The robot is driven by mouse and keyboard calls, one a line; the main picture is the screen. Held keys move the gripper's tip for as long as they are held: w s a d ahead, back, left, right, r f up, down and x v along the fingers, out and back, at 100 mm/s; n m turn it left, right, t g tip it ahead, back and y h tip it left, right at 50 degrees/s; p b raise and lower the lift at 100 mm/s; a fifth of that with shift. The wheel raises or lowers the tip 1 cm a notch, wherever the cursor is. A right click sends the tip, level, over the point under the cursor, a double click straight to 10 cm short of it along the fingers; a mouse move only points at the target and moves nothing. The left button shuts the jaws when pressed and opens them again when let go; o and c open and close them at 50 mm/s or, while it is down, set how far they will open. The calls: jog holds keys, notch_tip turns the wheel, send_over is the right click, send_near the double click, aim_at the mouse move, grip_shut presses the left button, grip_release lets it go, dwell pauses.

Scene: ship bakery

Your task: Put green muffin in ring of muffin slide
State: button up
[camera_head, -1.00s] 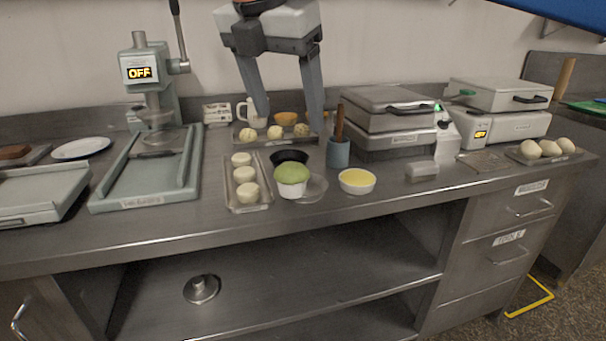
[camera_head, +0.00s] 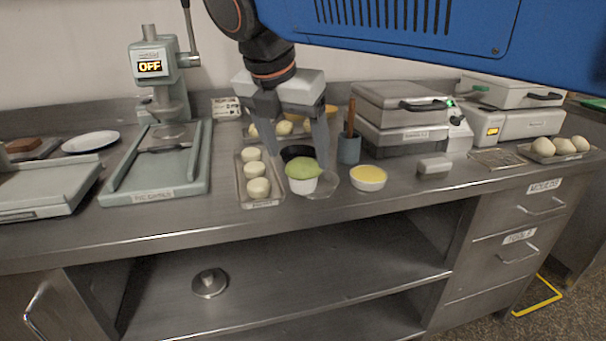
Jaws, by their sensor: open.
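The green muffin (camera_head: 303,170) has a domed green top and a white cup. It stands upright on the steel counter, right of a tray of pale dough balls. My gripper (camera_head: 302,158) points down, open, with its fingertips close to the muffin's left and right sides in the picture. I cannot tell whether they touch it or are just behind it. A dark round ring or bowl (camera_head: 297,152) sits directly behind the muffin. A clear flat piece (camera_head: 324,187) shows partly at its right. I cannot tell for sure which part is the muffin slide.
The dough-ball tray (camera_head: 262,202) is close at left, a yellow-filled bowl (camera_head: 368,178) and a blue utensil cup (camera_head: 349,150) at right. A press (camera_head: 166,85) with a flat bed stands farther left. Grey appliances (camera_head: 398,115) stand right. The counter's front strip is clear.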

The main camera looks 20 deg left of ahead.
aim_at(299, 164)
jog(key=shift+x, duration=3.05)
jog(key=shift+a, duration=0.1)
jog(key=shift+c, duration=0.5)
jog(key=c, duration=0.7)
